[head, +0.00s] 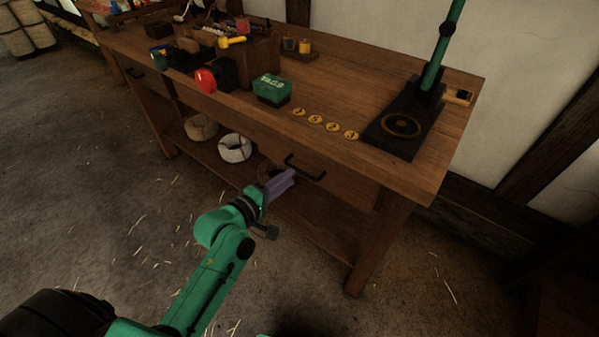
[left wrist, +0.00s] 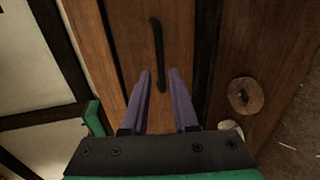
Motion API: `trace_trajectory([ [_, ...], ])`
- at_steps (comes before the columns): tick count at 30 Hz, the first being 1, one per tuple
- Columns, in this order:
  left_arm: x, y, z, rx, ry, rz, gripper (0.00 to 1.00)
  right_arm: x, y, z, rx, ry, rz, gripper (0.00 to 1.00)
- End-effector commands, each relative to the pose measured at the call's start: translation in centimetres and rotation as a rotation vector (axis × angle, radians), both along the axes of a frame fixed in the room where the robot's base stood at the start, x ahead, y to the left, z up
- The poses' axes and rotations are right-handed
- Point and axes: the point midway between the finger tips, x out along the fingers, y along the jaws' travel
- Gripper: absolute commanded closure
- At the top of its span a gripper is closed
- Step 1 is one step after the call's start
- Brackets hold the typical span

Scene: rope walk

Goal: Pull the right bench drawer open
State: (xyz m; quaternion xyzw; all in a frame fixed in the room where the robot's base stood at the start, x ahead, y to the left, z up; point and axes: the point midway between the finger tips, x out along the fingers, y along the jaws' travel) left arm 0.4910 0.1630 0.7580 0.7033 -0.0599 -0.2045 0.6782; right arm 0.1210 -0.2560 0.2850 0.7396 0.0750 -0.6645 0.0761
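The right bench drawer (head: 340,182) looks shut, its wooden front flush under the bench top. Its dark bar handle (head: 305,168) runs across the front; it also shows in the left wrist view (left wrist: 156,45). My left gripper (head: 291,174) has purple fingers and is just in front of the drawer, close to the handle's left part. In the left wrist view my left gripper (left wrist: 160,73) is open, and the handle's near end shows between the fingers. I cannot tell whether they touch it. My right gripper is not in view.
The bench top (head: 330,83) holds a green tags box (head: 271,89), several yellow discs (head: 316,119), a red item (head: 206,81) and a dark base with a green post (head: 402,130). Pale coils (head: 235,148) lie on the lower shelf. The floor in front is clear.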

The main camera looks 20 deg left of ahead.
Motion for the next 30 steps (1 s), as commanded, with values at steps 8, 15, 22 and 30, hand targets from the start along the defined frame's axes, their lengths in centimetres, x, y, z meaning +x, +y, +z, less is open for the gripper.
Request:
trace_trajectory([
  [8, 4.9, -1.9, -1.2, 0.001, -0.001, 0.000, 0.73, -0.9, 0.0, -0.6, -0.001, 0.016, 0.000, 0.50],
  [15, 5.4, -2.1, -1.2, 0.002, -0.001, 0.000, 0.73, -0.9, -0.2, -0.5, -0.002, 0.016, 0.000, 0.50],
  [22, 5.3, -2.1, -1.2, 0.002, -0.001, 0.001, 1.00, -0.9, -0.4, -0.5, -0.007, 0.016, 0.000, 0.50],
  [30, 5.3, -2.1, -1.3, 0.002, -0.001, 0.001, 1.00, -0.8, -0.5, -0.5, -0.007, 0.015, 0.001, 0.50],
])
